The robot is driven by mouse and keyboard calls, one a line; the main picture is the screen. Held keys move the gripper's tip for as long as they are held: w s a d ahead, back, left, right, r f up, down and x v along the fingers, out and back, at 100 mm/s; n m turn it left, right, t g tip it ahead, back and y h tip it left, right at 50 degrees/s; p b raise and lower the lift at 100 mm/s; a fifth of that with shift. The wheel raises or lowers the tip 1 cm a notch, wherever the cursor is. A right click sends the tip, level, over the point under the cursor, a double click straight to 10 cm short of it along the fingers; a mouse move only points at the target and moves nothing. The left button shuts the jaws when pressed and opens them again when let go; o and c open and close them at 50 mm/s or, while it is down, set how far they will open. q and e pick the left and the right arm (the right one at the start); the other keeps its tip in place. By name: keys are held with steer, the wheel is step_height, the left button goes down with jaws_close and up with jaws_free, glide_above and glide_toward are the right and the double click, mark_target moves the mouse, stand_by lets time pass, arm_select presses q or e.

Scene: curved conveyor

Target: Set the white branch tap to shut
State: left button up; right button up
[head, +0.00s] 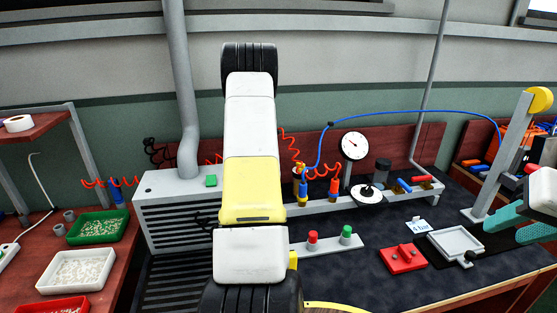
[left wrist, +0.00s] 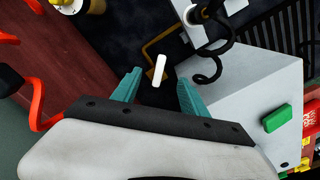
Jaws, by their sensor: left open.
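A small white lever, which looks like the white branch tap (left wrist: 160,66), shows in the left wrist view. My left gripper (left wrist: 158,80) is open, with one teal finger on each side of the lever and a visible gap to both. Whether the lever is at the depth of the fingertips I cannot tell. In the head view my left arm covers the middle, and the white tap and left gripper do not show there. My right gripper (head: 502,230) is at the right edge, its teal fingers apart, with nothing seen between them.
A grey vented box (head: 180,215) stands left of my arm; its green button (left wrist: 275,118) shows in the wrist view. A black coiled cord (left wrist: 212,72) hangs near the lever. A dial gauge (head: 354,145), red block (head: 402,258) and white tray (head: 456,244) stand to the right.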

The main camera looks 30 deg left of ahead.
arm_select(q)
steer(key=o, duration=0.3)
steer(key=shift+s+d+f+m, duration=0.1)
steer(key=shift+d+m, duration=0.1)
steer(key=shift+m, duration=0.2)
steer(key=o, duration=0.3)
steer(key=shift+d+f+m, duration=0.15)
steer(key=shift+d+m, duration=0.1)
steer(key=shift+m, duration=0.45)
steer(key=shift+o, duration=0.2)
steer(key=m, duration=0.3)
steer(key=d+m, duration=0.1)
steer(key=shift+s+f+m, duration=0.15)
steer(key=shift+f+m, duration=0.25)
steer(key=shift+a+f+m+g, duration=0.15)
steer(key=shift+m+g, duration=0.15)
steer(key=shift+m, duration=0.9)
steer(key=m, duration=0.2)
steer(key=shift+a+m, duration=0.65)
steer(key=shift+m, duration=0.55)
steer(key=m, duration=0.1)
steer(key=a+r+m, duration=0.1)
steer(key=a+m, duration=0.1)
steer(key=m, duration=0.1)
steer(key=shift+w+r, duration=0.15)
steer(key=shift+w, duration=0.1)
step_height(320, 180, down, 8)
steer(key=shift+r, duration=0.2)
